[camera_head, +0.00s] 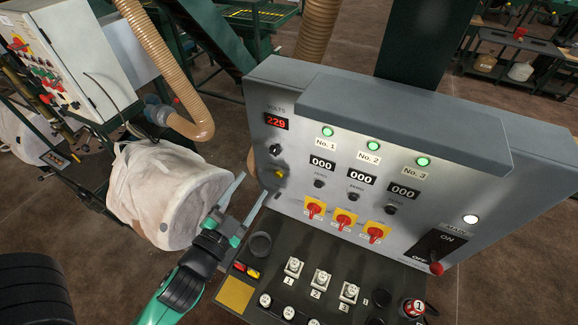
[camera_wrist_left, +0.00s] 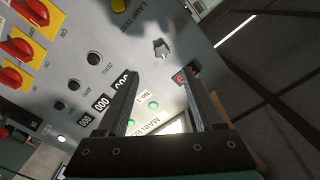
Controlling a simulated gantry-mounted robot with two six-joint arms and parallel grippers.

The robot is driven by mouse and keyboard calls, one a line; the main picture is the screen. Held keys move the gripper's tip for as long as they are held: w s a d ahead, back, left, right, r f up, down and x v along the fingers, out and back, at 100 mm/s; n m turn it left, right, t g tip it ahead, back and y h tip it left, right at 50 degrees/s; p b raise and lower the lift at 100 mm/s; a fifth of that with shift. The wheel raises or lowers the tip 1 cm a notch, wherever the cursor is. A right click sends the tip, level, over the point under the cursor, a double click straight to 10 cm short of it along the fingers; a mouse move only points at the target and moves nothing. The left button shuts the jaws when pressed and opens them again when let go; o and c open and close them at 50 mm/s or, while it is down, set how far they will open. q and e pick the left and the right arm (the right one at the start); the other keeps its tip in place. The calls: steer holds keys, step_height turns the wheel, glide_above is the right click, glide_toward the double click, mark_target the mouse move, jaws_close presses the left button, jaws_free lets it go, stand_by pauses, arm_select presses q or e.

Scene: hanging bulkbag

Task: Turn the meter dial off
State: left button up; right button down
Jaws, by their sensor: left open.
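The control panel (camera_head: 300,190) is a grey sloped box. The small dark dial (camera_head: 275,150) sits under the red VOLTS meter (camera_head: 276,123), which reads 229. In the left wrist view the dial (camera_wrist_left: 162,48) shows as a pointed knob, roughly between and beyond the fingertips. The red meter display (camera_wrist_left: 181,77) is by the right finger there. My left gripper (camera_head: 253,186) is open and empty, left of and below the dial, with its fingers pointing toward the panel. I see no contact with the dial. My right gripper is not in view.
A yellow lamp test button (camera_head: 281,173) is just below the dial. Red rotary switches (camera_head: 345,222) on yellow plates are to the right.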

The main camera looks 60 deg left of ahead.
mark_target(273, 153)
arm_select(q)
steer(key=p+x, duration=0.3)
steer(key=x, duration=0.8)
steer(key=shift+w+a, duration=0.15)
steer(key=shift+a, duration=0.25)
steer(key=shift+c, duration=0.3)
jaws_close()
